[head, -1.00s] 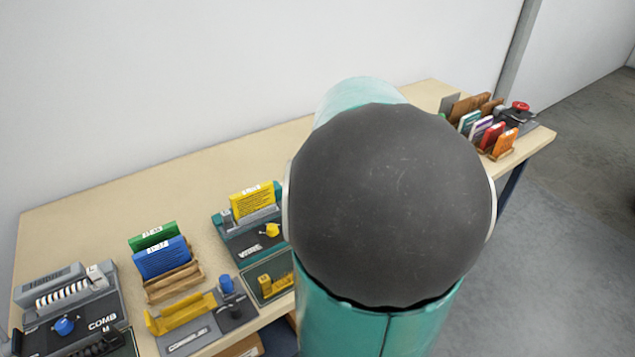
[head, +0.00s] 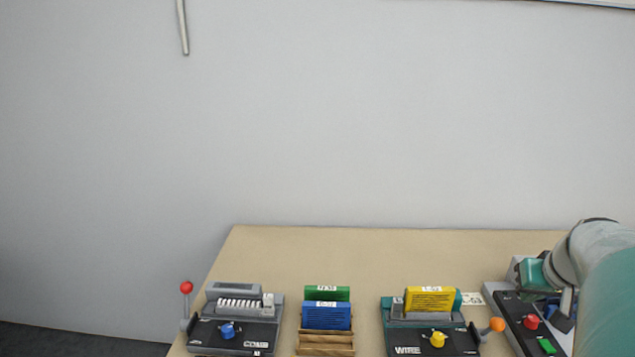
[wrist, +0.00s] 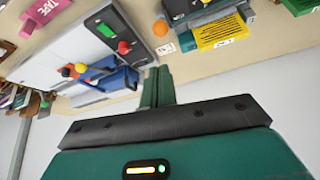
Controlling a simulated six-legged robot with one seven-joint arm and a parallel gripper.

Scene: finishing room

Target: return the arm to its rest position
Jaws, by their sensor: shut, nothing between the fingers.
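My gripper (wrist: 157,88) shows in the wrist view as two dark green fingers held together, with nothing between them. The dark bar and teal hand body fill the bottom of that view. In the head view my arm (head: 608,295) stands at the right edge, pale grey and teal. A teal part of its end (head: 534,275) is over the machine at the table's right; the fingertips cannot be made out there. The wrist view looks at the table from a tilted, nearly upside-down angle, and the fingers appear clear of the things on it.
The table (head: 330,250) carries a comb machine (head: 235,325), a rack (head: 325,343) with green and blue booklets, a wire machine (head: 415,343) with a yellow booklet (head: 430,298), and a machine with a red knob (head: 531,322). A plain wall (head: 320,120) stands behind. The table's back strip is clear.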

